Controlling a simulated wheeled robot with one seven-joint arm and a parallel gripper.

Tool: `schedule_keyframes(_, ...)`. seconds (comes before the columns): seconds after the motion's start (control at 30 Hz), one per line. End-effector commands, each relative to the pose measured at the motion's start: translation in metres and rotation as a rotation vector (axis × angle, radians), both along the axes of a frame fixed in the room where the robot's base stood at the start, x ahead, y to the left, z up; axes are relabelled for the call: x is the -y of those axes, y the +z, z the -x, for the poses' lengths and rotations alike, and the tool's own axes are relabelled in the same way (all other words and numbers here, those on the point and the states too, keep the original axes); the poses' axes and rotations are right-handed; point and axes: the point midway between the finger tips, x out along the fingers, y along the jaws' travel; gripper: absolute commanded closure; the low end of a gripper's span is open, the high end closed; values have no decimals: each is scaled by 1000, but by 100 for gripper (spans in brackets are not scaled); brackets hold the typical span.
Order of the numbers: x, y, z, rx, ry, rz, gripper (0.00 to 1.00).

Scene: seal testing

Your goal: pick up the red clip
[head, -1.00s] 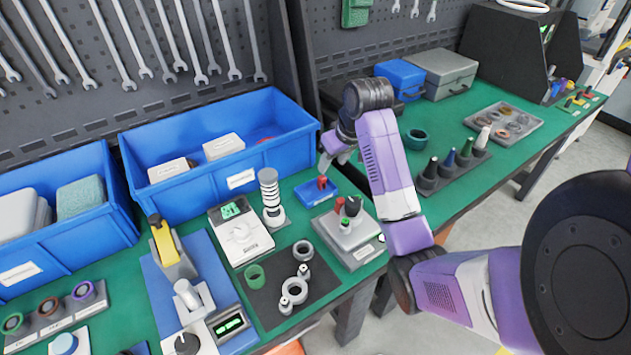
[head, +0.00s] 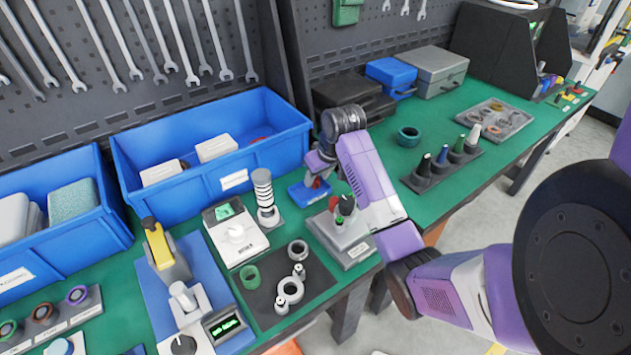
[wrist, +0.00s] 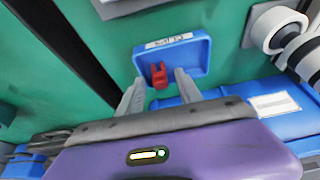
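The red clip (wrist: 159,75) stands in a small blue tray (wrist: 196,50) with a white label on its rim. In the head view the clip (head: 317,182) is partly hidden by my gripper, and the tray (head: 302,193) shows on the green bench. My gripper (wrist: 159,90) is open, with one grey finger on each side of the clip in the wrist view. The fingertips look close to the clip, and I see no grip on it. In the head view my gripper (head: 319,171) is just above the tray.
A large blue bin (head: 207,190) stands left of the tray. A ringed post (head: 264,190) is close on the left. A grey device with a red and a black knob (head: 340,228) sits in front. Bottles in a dark rack (head: 441,168) stand right.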

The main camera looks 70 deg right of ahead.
Motion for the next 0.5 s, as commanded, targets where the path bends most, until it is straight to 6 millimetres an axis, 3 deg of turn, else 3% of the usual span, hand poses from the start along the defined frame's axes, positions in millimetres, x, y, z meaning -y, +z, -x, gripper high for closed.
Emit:
schedule_keyframes(0.03,0,0,0,0,0,0,70)
schedule_keyframes(0.2,0,0,0,0,0,0,100)
schedule_keyframes(0.5,0,1,0,1,0,1,100)
